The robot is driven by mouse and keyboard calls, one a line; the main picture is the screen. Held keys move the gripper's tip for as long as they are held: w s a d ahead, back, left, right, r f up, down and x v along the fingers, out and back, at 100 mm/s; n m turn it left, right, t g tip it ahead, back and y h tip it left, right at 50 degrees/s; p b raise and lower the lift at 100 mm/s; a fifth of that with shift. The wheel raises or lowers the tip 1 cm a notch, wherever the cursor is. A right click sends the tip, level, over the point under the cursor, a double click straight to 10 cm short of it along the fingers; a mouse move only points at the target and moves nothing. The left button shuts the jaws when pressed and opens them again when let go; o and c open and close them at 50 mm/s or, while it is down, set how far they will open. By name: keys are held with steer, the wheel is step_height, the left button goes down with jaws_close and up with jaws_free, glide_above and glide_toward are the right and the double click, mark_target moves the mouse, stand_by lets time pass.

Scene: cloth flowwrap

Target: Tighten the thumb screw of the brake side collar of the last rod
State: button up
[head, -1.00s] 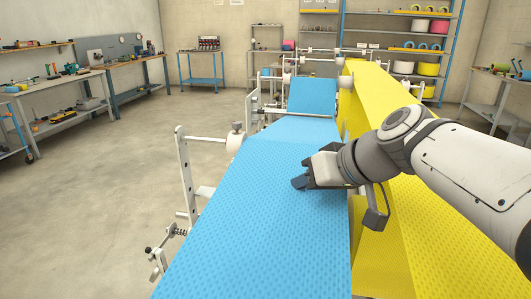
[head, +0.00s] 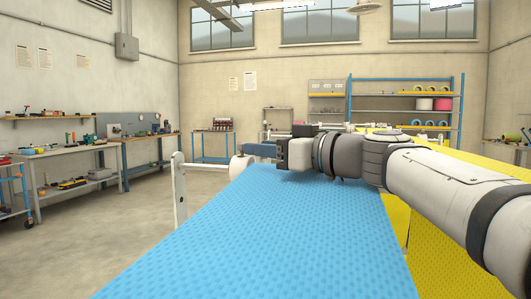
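The near rod (head: 205,167) runs from a white upright post to a white round collar (head: 239,167) at the left edge of the blue web (head: 270,235). My gripper (head: 252,149) reaches in from the right, above the web, its blue-grey fingers pointing left. Their tips are at or just above the top of the collar, where the thumb screw was seen earlier. The screw itself is not clear now, and I cannot tell whether the fingers touch it or how far apart they are.
The white upright post (head: 179,190) stands left of the web. The yellow web (head: 450,230) lies to the right, beneath my arm. Workbenches (head: 85,165) line the left wall, and a blue shelf rack (head: 405,105) stands at the back. The floor on the left is clear.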

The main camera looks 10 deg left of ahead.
mark_target(241, 146)
steer(key=x, duration=0.5)
steer(key=shift+w+a, duration=0.1)
steer(key=shift+a, duration=0.2)
steer(key=shift+c, duration=0.5)
jaws_close()
steer(key=shift+a, duration=0.15)
steer(key=shift+f, duration=0.1)
